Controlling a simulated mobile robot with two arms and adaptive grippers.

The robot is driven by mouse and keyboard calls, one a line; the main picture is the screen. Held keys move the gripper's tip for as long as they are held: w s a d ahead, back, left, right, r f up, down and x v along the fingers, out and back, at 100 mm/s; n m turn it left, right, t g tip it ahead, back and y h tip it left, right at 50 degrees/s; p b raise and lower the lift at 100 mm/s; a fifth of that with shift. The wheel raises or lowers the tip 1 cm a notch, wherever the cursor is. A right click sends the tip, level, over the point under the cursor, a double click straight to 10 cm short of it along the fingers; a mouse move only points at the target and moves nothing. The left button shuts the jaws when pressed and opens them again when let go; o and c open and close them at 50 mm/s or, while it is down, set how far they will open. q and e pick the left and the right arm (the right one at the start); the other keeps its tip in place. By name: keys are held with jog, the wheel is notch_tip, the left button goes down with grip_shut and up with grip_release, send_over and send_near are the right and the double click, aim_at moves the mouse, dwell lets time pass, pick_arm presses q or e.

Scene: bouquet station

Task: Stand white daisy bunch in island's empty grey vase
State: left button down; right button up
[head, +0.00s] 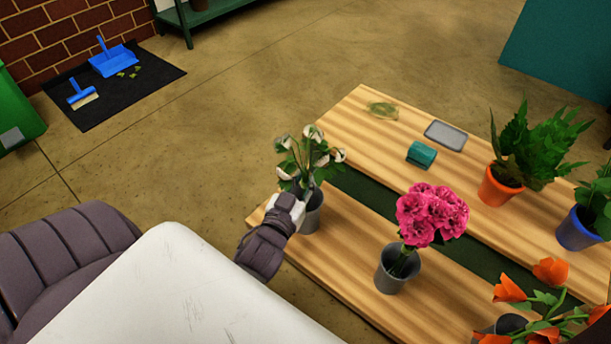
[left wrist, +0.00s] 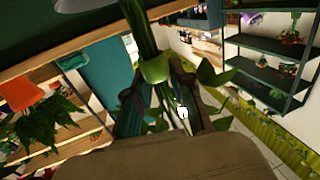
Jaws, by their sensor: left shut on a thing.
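The white daisy bunch (head: 312,152) is upright, blooms up, at the left end of the near wooden slat of the island (head: 335,262). My left gripper (head: 292,203) is shut on its stems; the green stems (left wrist: 142,32) also show between the fingers (left wrist: 163,98) in the left wrist view, which is upside down. The grey vase (head: 312,215) stands just right of the gripper, partly hidden by it. The stems' lower ends are hidden, so I cannot tell whether they are inside the vase. My right gripper is not in view.
Pink flowers (head: 430,212) stand in another grey vase (head: 397,272) to the right, with orange tulips (head: 550,272) nearer. A teal object (head: 421,154), a grey tray (head: 446,135) and potted plants in orange (head: 497,188) and blue (head: 577,232) pots are on the far slat.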

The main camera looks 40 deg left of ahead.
pick_arm(q)
jog(key=c, duration=0.9)
grip_release()
jog(key=shift+c, duration=0.2)
jog(key=shift+s, duration=0.2)
jog(key=s+d, duration=0.1)
jog(key=s, duration=0.6)
jog(key=shift+s+d, duration=0.3)
jog(key=shift+d, duration=0.05)
